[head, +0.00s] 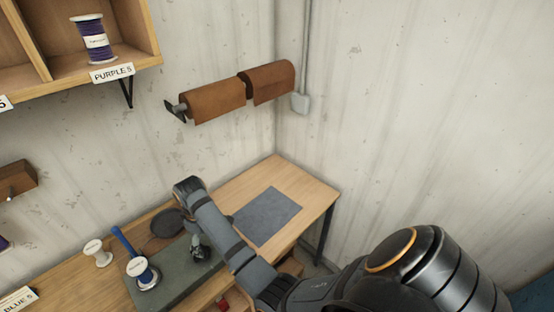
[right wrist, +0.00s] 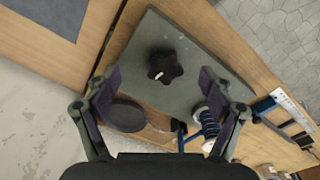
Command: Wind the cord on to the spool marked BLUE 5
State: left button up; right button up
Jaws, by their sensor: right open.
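A white-flanged spool with blue cord (head: 142,273) stands at the left end of a grey-green board (head: 175,287) on the bench; its marking is too small to read. In the right wrist view, this spool (right wrist: 207,122) is partly hidden by a finger. A black star-shaped knob (right wrist: 165,66) stands on the board, between the fingers in the picture and beyond their tips. My right gripper (head: 199,240) is over the board's right part; the wrist view shows its fingers (right wrist: 160,82) apart and empty. My left gripper is out of view.
A blue upright bar (head: 122,240), a white spool (head: 98,253) and a dark round disc (head: 167,223) are near the board. A grey mat (head: 266,216) lies clear on the right. A BLUE 5 label (head: 18,300) shows lower left. A shelf (head: 135,58) holds a purple spool.

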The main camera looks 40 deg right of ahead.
jog(key=s+d+f+m+t+b, duration=0.1)
jog(key=s+d+f+m, duration=0.1)
jog(key=s+d+f, duration=0.35)
jog(key=s+d+f+m+t, duration=0.1)
jog(key=s+d+f+m, duration=0.15)
jog(key=s, duration=0.65)
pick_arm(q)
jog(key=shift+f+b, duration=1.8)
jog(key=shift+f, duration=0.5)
pick_arm(e)
jog(key=s+f+m, duration=0.1)
jog(key=s+f, duration=0.2)
jog(key=f, duration=0.5)
jog(key=s+d+f+h, duration=0.1)
jog(key=s+f, duration=0.2)
jog(key=f, duration=0.4)
jog(key=shift+s+f+m, duration=0.35)
jog(key=shift+s+f, duration=0.05)
